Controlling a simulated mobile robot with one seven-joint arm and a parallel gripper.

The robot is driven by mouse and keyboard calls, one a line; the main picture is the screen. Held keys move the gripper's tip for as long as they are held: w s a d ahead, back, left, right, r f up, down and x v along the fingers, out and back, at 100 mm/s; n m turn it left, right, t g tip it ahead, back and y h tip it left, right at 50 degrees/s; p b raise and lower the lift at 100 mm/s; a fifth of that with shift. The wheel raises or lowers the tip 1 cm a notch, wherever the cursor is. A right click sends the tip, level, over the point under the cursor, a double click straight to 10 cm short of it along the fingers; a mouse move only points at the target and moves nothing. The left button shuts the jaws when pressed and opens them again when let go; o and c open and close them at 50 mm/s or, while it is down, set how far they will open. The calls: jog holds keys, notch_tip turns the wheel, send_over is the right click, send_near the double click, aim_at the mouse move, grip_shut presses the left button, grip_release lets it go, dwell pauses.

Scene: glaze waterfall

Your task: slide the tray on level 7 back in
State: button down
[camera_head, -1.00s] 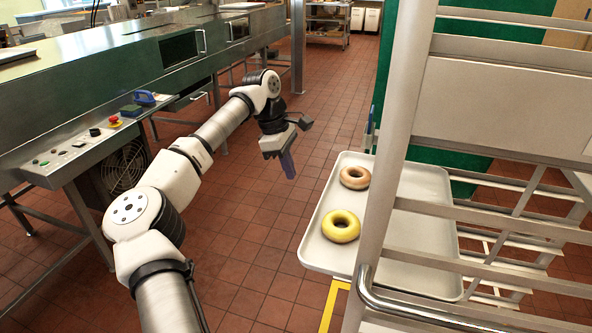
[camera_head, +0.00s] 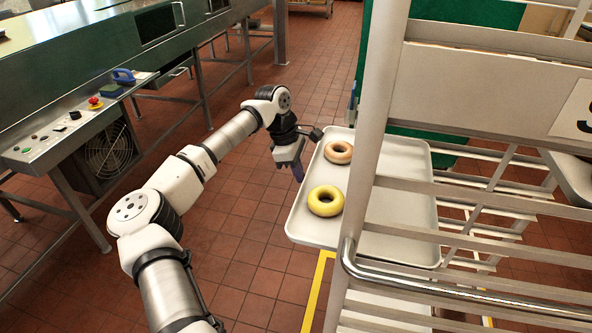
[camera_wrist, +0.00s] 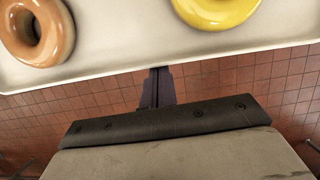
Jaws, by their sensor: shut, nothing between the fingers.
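The tray (camera_head: 398,158) is light grey and juts out of the rack toward the left in the head view. A tan glazed doughnut (camera_head: 338,152) and a yellow glazed doughnut (camera_head: 325,201) lie on its outer part. My gripper (camera_head: 299,174) is shut and empty, pointing down just outside the tray's left edge. In the wrist view the shut fingers (camera_wrist: 157,86) are close to the tray's rim (camera_wrist: 110,73), with both doughnuts beyond it. I cannot tell if the fingertips touch the rim. No level number shows beside the tray.
The metal rack (camera_head: 375,110) stands at the right, with an upright post, a curved handrail (camera_head: 400,283) and several slatted levels. A green machine with a control panel (camera_head: 50,140) stands at the left.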

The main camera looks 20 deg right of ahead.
aim_at(321, 184)
jog(key=shift+d, duration=0.1)
jog(key=s+d, duration=0.1)
jog(key=s+d+b, duration=0.1)
jog(key=d, duration=0.1)
jog(key=s+d, duration=0.1)
jog(key=d, duration=0.1)
jog(key=shift+s+b, duration=0.2)
jog(key=shift+b, duration=0.15)
